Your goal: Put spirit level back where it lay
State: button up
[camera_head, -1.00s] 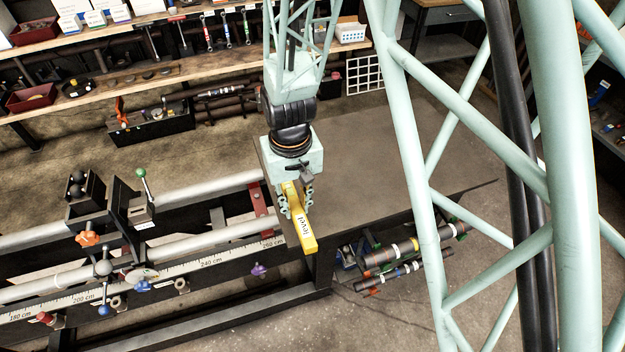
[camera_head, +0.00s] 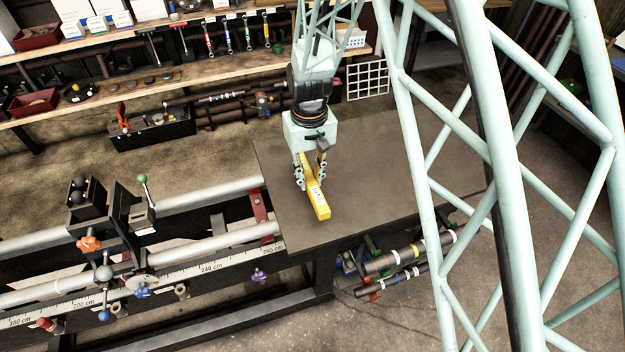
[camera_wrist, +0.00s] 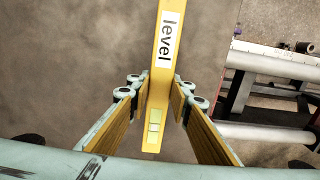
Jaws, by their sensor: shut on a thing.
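The spirit level (camera_head: 317,196) is a yellow bar with a white "level" label. My gripper (camera_head: 309,178) is shut on it. In the head view the level shows in front of the dark bench top (camera_head: 375,190), with one end toward the camera. Whether it touches the top or hangs above it I cannot tell. In the wrist view the level (camera_wrist: 162,70) runs upright in the picture between the fingers of my gripper (camera_wrist: 158,100), its vial window near the lower end. Part of the level is hidden by the fingers in the head view.
The lathe bed with silver rails (camera_head: 205,195) and a centimetre scale (camera_head: 200,274) lies to the left of the bench top. Shafts (camera_head: 400,255) lie on a rack below the bench. A shelf with hanging wrenches (camera_head: 228,36) stands behind. The bench top around the level looks clear.

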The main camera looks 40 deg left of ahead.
aim_at(312, 180)
jog(key=shift+w+a, duration=0.35)
jog(key=shift+w, duration=0.5)
jog(key=shift+w+f, duration=0.1)
jog(key=shift+w, duration=0.05)
jog(key=shift+w+a, duration=0.1)
jog(key=shift+w, duration=0.2)
jog(key=shift+f, duration=1.8)
jog(key=shift+f, duration=0.15)
jog(key=o, duration=1)
jog(key=shift+r, duration=0.2)
jog(key=shift+r, duration=6)
